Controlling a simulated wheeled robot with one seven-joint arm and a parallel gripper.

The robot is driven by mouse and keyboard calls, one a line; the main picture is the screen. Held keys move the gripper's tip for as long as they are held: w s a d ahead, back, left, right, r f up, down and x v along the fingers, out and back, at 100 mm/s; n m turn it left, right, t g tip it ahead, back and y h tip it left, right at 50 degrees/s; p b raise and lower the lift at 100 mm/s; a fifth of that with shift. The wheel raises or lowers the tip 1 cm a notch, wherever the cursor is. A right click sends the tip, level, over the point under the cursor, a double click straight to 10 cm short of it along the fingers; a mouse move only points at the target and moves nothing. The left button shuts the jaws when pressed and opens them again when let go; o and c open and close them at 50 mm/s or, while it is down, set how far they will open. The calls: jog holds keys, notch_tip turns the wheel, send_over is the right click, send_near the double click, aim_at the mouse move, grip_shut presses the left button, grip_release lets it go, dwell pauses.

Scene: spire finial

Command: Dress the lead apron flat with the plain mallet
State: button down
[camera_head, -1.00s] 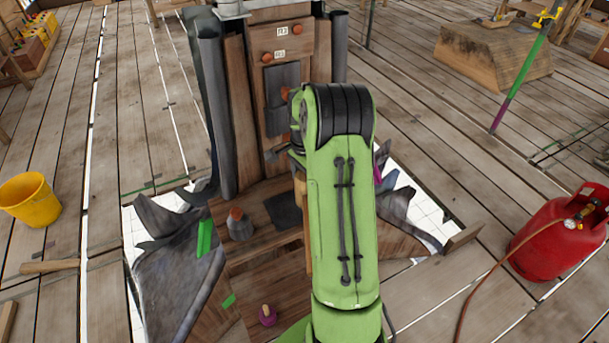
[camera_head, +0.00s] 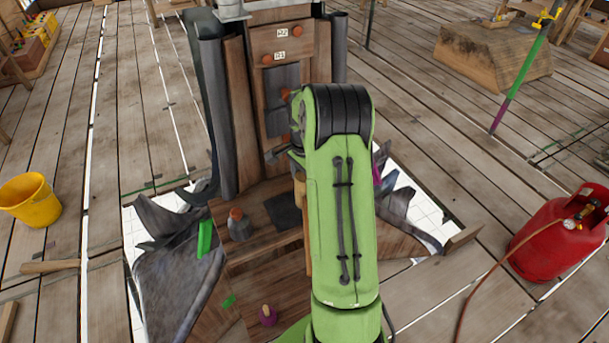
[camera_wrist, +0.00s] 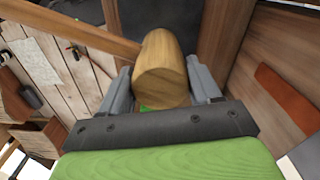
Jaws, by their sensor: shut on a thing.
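The plain mallet shows in the wrist view as a pale wooden cylindrical head (camera_wrist: 162,70). My gripper (camera_wrist: 160,88) is shut on it, with a grey finger on each side. In the head view my green arm hides most of the gripper and mallet, in front of the upright timber post. I cannot tell for certain which grey sheet is the lead apron. A dark grey sheet (camera_head: 283,98) is on the post's face, and a dark grey surface (camera_wrist: 160,14) lies beyond the mallet in the wrist view. I cannot tell whether the mallet touches it.
Crumpled grey sheeting (camera_head: 178,283) spreads at the post's lower left. A small grey bottle with an orange top (camera_head: 239,225) stands on the timber base. Plank floor is largely open.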

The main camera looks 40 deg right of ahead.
jog(key=shift+f, duration=0.15)
dwell(0.4)
notch_tip(320, 180, up, 4)
jog(key=p, duration=0.4)
jog(key=shift+r, duration=0.2)
jog(key=shift+f, duration=0.15)
jog(key=shift+f, duration=0.1)
notch_tip(320, 180, down, 5)
jog(key=b, duration=0.4)
jog(key=shift+r, duration=0.4)
jog(key=shift+p, duration=0.3)
notch_tip(320, 180, up, 5)
jog(key=p, duration=0.3)
jog(key=shift+f+p, duration=0.2)
jog(key=shift+p, duration=0.1)
jog(key=shift+f, duration=0.15)
